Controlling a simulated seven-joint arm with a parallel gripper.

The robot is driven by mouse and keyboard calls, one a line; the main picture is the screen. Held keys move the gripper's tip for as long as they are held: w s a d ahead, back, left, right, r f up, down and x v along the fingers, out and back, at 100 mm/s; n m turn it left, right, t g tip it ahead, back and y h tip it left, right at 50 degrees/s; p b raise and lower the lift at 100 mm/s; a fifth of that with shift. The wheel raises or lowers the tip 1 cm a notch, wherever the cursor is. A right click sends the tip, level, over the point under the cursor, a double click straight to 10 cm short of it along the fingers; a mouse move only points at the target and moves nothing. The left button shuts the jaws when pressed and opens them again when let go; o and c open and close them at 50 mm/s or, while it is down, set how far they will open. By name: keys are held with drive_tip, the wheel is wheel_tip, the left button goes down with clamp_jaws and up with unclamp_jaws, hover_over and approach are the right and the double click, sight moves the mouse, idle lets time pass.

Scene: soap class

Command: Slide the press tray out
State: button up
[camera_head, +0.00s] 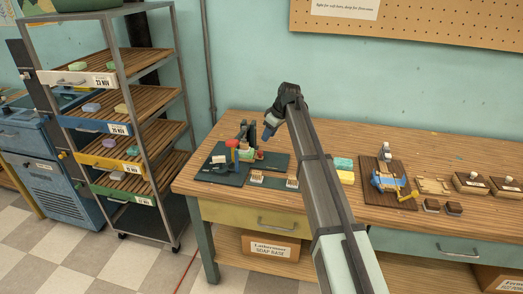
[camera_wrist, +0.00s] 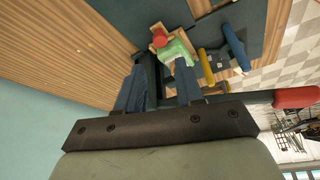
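My gripper (camera_head: 268,132) hangs above the left part of the workbench, near the press. In the wrist view my gripper (camera_wrist: 160,88) has its two blue fingers wide apart, with nothing clearly held between them. The press (camera_head: 246,148) is a small dark stand with a red knob on a dark mat. In the wrist view a red knob (camera_wrist: 160,38) and a green block (camera_wrist: 177,52) lie just beyond the fingertips, with tan wood edges beside them. I cannot tell which part is the press tray; the fingers partly cover this area.
Yellow (camera_wrist: 206,66) and blue (camera_wrist: 236,46) bars lie near the green block. A wooden board with a blue fixture (camera_head: 388,181) and dark boxes (camera_head: 470,183) stand to the right. A soap rack (camera_head: 128,120) stands left.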

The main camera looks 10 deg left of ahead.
sight(260, 152)
drive_tip(key=x, duration=1)
drive_tip(key=shift+a, duration=0.15)
drive_tip(key=shift+c, duration=0.2)
clamp_jaws()
